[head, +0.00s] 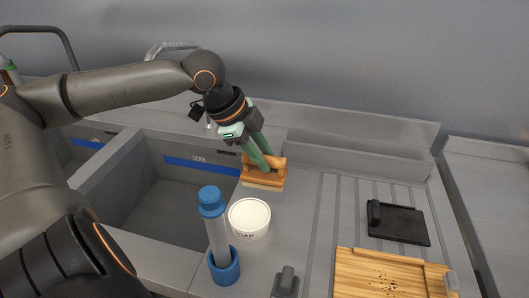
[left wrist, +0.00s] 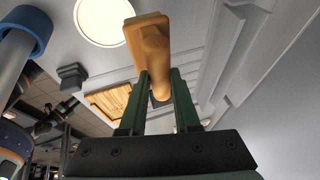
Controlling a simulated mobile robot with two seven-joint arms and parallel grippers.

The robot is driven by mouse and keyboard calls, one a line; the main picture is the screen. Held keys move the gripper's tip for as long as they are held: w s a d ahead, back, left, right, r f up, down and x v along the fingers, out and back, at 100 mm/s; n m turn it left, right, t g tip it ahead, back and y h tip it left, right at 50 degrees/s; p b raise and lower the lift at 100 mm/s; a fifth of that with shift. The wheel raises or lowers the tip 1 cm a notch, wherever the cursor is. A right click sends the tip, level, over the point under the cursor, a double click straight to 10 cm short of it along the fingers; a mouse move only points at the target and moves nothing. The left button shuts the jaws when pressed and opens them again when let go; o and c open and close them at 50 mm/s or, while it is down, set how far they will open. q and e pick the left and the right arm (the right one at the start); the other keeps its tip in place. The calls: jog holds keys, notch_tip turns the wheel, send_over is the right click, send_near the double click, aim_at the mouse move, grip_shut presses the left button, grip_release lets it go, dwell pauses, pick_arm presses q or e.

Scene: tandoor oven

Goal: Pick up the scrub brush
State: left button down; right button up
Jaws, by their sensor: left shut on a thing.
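The scrub brush (head: 263,176) has a wooden handle and block with a pale underside. It is at the right edge of the sink in the head view. My left gripper (head: 265,164) reaches down from above and is shut on its handle. The left wrist view shows the brush (left wrist: 150,40) between the two green fingers (left wrist: 160,92). Whether the bristles touch the counter cannot be told. My right gripper does not show.
Sink basins (head: 165,205) lie to the left. A wooden board (head: 375,275) with dark crumbs and a black tray (head: 400,224) are at right. The ribbed drainboard between is clear.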

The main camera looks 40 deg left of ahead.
pick_arm(q)
jog(key=s+d+r+b, duration=0.2)
jog(key=s+d+r, duration=0.1)
jog(key=s, duration=0.2)
jog(key=shift+s+d+b, duration=0.15)
jog(key=shift+d+b, duration=0.15)
jog(key=shift+d, duration=0.1)
jog(key=c, duration=1.2)
grip_release()
grip_shut()
jog(key=shift+o, duration=0.2)
grip_release()
grip_shut()
